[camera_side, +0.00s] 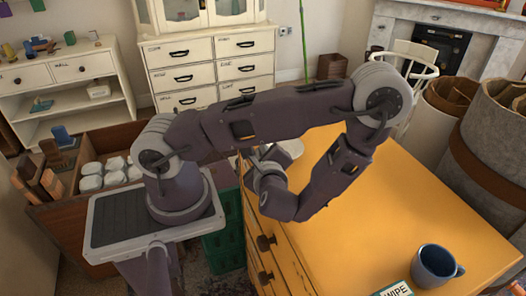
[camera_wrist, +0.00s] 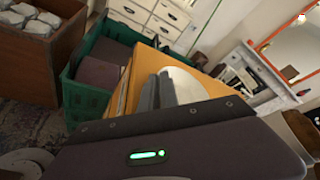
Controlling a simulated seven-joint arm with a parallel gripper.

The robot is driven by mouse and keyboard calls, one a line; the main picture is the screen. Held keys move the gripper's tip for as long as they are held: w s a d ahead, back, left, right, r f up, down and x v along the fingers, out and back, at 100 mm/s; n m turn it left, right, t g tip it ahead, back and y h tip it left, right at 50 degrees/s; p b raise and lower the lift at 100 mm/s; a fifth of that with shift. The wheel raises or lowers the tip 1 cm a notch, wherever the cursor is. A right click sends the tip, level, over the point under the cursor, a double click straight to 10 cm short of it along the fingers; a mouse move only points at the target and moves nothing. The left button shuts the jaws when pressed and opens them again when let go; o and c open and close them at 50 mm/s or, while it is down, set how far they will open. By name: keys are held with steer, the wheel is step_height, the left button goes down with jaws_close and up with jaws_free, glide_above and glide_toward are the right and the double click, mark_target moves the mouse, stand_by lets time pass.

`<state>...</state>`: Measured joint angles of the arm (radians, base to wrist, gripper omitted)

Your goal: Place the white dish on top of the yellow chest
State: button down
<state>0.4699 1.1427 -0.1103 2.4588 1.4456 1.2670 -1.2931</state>
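The white dish (camera_side: 291,147) shows in the side view at the back left of the yellow chest (camera_side: 400,205), partly hidden by my arm. In the wrist view the dish (camera_wrist: 185,84) is right against the fingers of my gripper (camera_wrist: 159,92). The fingers are close together and appear shut on its rim. The chest (camera_wrist: 146,67) shows behind the fingers and dish. I cannot tell whether the dish touches the chest top. In the side view my gripper (camera_side: 268,160) is mostly hidden behind my own wrist.
A blue mug (camera_side: 433,266) and a WIPE box (camera_side: 396,289) stand at the chest's front right. The middle of its top looks clear. A green crate (camera_wrist: 92,77) stands beside the chest. A wooden crate (camera_wrist: 58,64) holds several pale objects. Large round bins (camera_side: 490,135) stand at the right.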

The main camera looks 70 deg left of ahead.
steer(key=shift+f, duration=0.1)
steer(key=c, duration=1.9)
jaws_free()
steer(key=shift+d+r, duration=0.15)
steer(key=shift+r, duration=0.05)
steer(key=v, duration=1.1)
steer(key=s+r+n+g+h, duration=0.5)
steer(key=r+n+g+h, duration=0.1)
steer(key=r+n, duration=0.15)
steer(key=d+r+n+t+h, duration=0.4)
steer(key=d+r+t+h, duration=0.1)
steer(key=r+t+h, duration=0.2)
step_height(320, 180, up, 3)
steer(key=shift+w+f+t+h, duration=0.2)
steer(key=shift+w+t+h, duration=0.1)
steer(key=shift+t+h, duration=0.15)
